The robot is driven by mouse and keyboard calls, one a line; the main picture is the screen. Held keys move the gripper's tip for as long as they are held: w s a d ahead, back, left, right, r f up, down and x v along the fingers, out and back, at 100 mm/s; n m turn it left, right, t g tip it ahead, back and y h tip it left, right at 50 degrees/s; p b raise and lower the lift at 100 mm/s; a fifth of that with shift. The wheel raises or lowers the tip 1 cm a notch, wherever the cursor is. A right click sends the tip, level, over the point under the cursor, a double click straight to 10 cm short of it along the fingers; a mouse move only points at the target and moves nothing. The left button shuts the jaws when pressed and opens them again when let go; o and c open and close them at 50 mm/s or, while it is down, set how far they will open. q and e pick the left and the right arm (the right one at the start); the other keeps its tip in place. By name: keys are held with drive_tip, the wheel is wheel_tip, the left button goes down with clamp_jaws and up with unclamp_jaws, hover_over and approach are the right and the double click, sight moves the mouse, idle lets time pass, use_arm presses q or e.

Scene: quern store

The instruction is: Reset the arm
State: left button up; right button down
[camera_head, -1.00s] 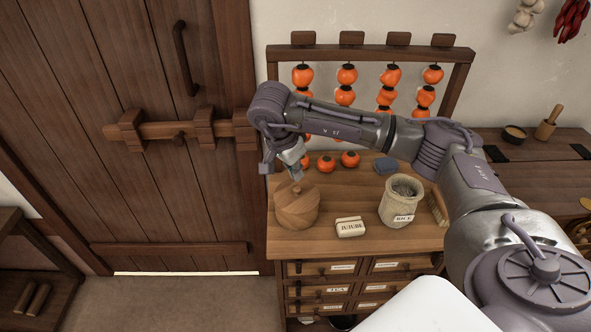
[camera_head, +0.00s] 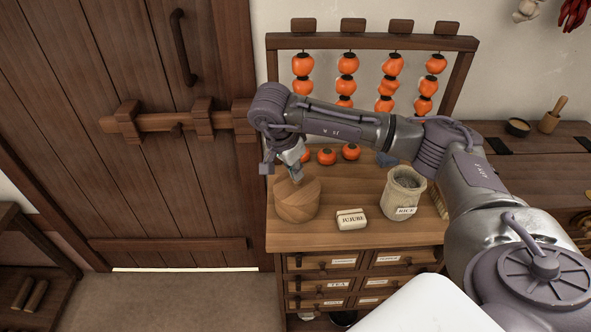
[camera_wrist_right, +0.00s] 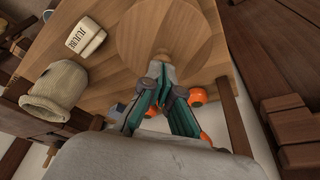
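My right arm reaches in from the right in the head view. Its gripper (camera_head: 296,178) points down just over a round wooden jar (camera_head: 297,204) on the chest top. In the right wrist view, the gripper's teal-sided fingers (camera_wrist_right: 164,88) are close together, near the knob (camera_wrist_right: 163,57) of the jar's round lid (camera_wrist_right: 170,28). Whether a small gap is left between the tips is unclear, and I see nothing clearly held. In the head view the gripper hides the knob. My left gripper is in neither view.
On the chest top (camera_head: 345,238) stand a JUJUBE block (camera_head: 351,219) and an open RICE sack (camera_head: 403,194). Behind my arm, orange fruit strings hang from a wooden rack (camera_head: 372,42). A barred door (camera_head: 150,190) is left; a side table (camera_head: 530,170) is right.

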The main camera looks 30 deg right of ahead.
idle(0.5)
drive_tip(key=shift+r+p, duration=2.05)
drive_tip(key=shift+r, duration=1.45)
